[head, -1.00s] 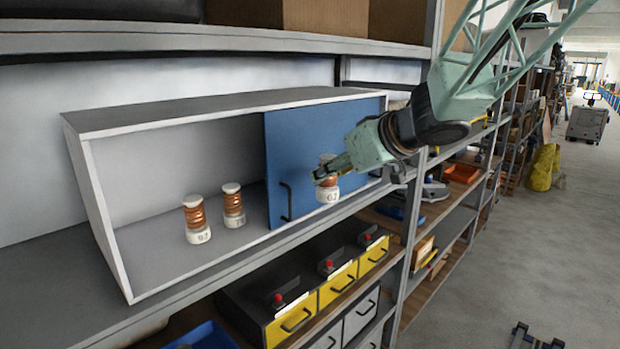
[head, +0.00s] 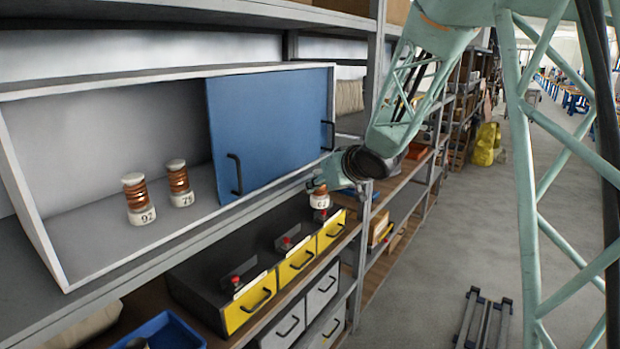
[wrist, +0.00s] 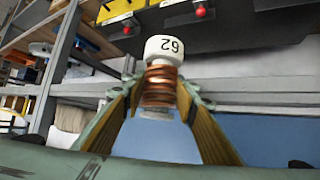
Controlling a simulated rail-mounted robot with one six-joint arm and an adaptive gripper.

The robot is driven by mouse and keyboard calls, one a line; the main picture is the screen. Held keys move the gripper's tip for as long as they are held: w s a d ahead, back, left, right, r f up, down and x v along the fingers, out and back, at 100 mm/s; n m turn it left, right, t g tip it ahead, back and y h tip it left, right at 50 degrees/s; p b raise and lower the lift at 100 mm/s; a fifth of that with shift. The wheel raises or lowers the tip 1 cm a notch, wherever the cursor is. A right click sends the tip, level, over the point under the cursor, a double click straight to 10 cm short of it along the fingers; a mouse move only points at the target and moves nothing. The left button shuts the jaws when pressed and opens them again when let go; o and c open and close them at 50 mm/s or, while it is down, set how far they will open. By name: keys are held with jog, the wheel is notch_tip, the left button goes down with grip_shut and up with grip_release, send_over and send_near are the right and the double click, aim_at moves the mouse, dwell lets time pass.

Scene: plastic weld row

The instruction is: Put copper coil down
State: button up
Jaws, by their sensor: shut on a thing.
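My gripper (head: 318,188) is shut on a copper coil (head: 321,201) with white ends, marked 62. In the head view the coil is upright in front of the shelf, near the right end of the yellow drawers. In the wrist view the coil (wrist: 160,88) sits between the two fingers, its white numbered end pointing away from the camera. Whether the held coil touches anything is unclear.
A blue sliding door (head: 268,130) covers the cabinet's right part. Below are yellow drawers (head: 249,304) in a dark unit with red knobs on top. A blue bin (head: 180,325) is at bottom left. The floor aisle (head: 450,235) to the right is mostly open.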

jog(key=w+d+f+m+h+b, duration=0.1)
jog(key=d+f+m+h+b, duration=0.1)
jog(key=d+f, duration=0.5)
jog(key=w+d+f+m+h+b, duration=0.1)
jog(key=d+f, duration=0.6)
jog(key=f, duration=0.9)
jog(key=shift+w+f+m+t+h+b, duration=0.15)
jog(key=shift+w+m+t+h+b, duration=0.2)
jog(key=shift+m+h+b, duration=0.6)
jog(key=shift+n+y, duration=0.25)
